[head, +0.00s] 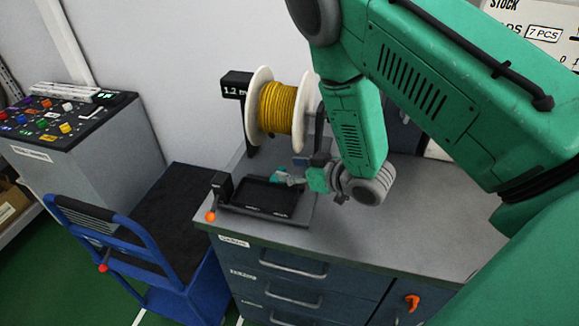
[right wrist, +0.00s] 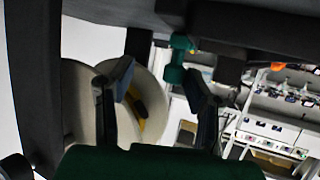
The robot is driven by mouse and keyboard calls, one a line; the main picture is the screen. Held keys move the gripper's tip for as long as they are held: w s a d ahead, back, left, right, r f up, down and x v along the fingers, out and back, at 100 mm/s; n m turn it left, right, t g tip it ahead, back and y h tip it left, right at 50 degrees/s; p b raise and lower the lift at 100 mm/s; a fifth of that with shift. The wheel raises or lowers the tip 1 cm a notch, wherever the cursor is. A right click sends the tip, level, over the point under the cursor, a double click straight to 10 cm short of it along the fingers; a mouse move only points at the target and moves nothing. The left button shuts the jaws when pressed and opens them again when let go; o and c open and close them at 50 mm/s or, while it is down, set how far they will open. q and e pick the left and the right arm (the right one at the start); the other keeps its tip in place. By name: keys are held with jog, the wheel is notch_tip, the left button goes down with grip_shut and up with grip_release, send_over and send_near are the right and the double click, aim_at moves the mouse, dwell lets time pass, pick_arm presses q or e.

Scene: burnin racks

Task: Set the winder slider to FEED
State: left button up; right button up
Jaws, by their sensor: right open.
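The winder holds a white-flanged spool of yellow cable (head: 278,108) above a black base tray (head: 262,197). Small white markings on the tray's front edge are too small to read. A teal knob, which looks like the slider's, shows in the right wrist view (right wrist: 177,62), in the gap between the finger pads. My right gripper (head: 292,178) is open over the back right of the tray, pointing left. Its two dark fingers also show in the right wrist view (right wrist: 160,92). Contact with the knob cannot be told. My left gripper is out of view.
A display reading 1.2 m (head: 235,86) stands left of the spool. An orange ball knob (head: 210,216) is at the base's left end. A blue cart (head: 190,265) and a button console (head: 60,118) stand left. The grey cabinet top (head: 420,215) is clear on the right.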

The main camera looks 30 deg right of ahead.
aim_at(270, 181)
jog(key=shift+w+a, duration=0.3)
jog(key=shift+a, duration=0.25)
jog(key=shift+w+a, duration=0.1)
jog(key=shift+a, duration=0.6)
jog(key=shift+a+r, duration=0.1)
jog(key=c, duration=0.3)
grip_shut()
jog(key=shift+d, duration=0.6)
jog(key=w+a, duration=0.2)
jog(key=shift+w+a, duration=0.25)
jog(key=shift+w, duration=0.1)
jog(key=shift+w+a, duration=0.1)
jog(key=shift+a, duration=0.15)
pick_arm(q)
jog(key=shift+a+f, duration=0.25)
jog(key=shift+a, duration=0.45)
